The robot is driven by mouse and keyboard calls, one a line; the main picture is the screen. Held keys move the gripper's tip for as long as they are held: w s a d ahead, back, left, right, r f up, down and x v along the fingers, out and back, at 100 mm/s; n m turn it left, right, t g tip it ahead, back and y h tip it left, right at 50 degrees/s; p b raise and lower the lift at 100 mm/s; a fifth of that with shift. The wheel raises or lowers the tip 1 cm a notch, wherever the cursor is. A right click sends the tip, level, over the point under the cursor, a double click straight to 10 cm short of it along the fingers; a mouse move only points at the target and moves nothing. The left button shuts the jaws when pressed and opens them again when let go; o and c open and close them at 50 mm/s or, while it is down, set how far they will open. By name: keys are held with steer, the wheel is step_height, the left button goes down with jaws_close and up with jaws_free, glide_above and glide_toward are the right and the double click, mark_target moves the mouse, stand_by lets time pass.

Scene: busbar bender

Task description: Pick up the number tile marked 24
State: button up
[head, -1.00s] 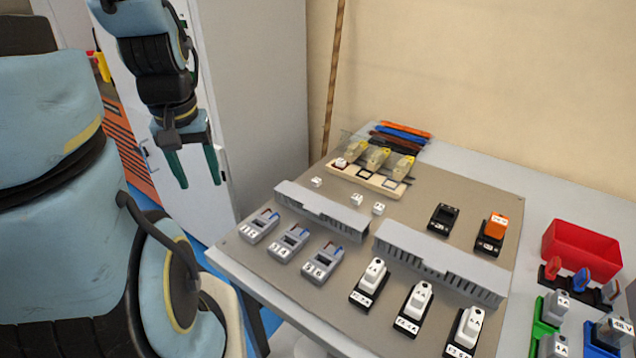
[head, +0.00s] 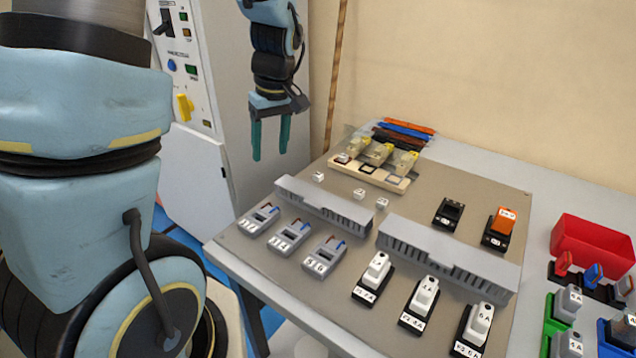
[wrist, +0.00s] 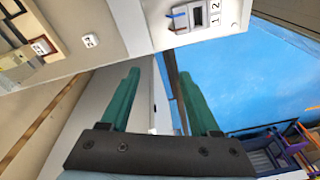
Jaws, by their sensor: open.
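Three small white number tiles lie loose on the grey-brown board. One tile reads 24 in the wrist view (wrist: 90,40), with clear space around it; from its place it looks to be the leftmost tile in the head view (head: 318,177). The other two tiles, the middle one (head: 359,193) and the right one (head: 382,203), are too small to read. My gripper (head: 270,152) is open and empty, its green fingers pointing down, left of the board and apart from the tiles. The fingers (wrist: 158,78) also show empty in the wrist view.
A cream rack (head: 369,174) with clear and yellow parts stands behind the tiles, a tile in its left slot. A grey slotted duct (head: 323,208) stands in front of them. Grey devices (head: 289,237) line the front. A tall grey cabinet (head: 232,90) is behind my gripper.

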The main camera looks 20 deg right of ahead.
mark_target(319, 175)
steer(key=d+f+n+t+y+b, duration=0.15)
steer(key=d+n, duration=0.25)
steer(key=d, duration=1.1)
steer(key=shift+t, duration=0.35)
steer(key=x, duration=0.3)
steer(key=p+x, duration=0.1)
steer(key=x, duration=0.3)
steer(key=p+x, duration=0.1)
steer(key=x, duration=0.3)
steer(key=shift+w+r, duration=0.15)
steer(key=shift+w, duration=0.25)
jaws_close()
